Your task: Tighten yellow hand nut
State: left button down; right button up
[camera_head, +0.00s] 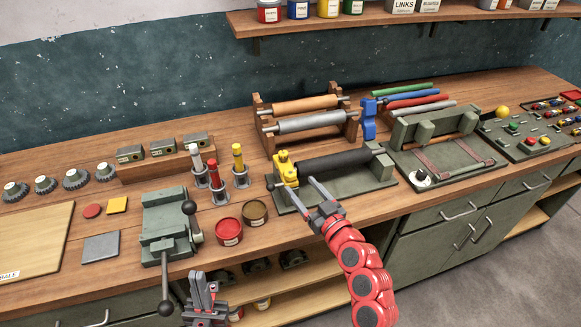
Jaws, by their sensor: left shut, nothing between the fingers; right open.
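A yellow fitting (289,173), with a knob-like part on top that looks like the hand nut (283,156), stands at the left end of a black roller (334,160) on a green base plate (350,191). The nut's exact outline is too small to make out. My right gripper (299,183), on the red arm, is open. Its two fingers reach up-left, one tip near the yellow fitting's lower front and the other by the roller's left end; I cannot tell whether they touch. My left gripper (203,280) is shut and empty, low in front of the bench edge.
A green vise (168,222) stands left of the roller unit, with red (228,232) and dark (255,212) tins between. Behind are upright handled tools (240,165) and a roller rack (310,123). Another green press (435,150) stands right.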

aim_at(293, 175)
jog(key=p+x, duration=0.1)
jog(key=x, duration=0.4)
jog(key=shift+w+a+r+p, duration=0.15)
jog(key=shift+w+p, duration=0.15)
jog(key=shift+w, duration=0.1)
jog(key=shift+w+a, duration=0.35)
jog(key=shift+w, duration=0.2)
grip_shut()
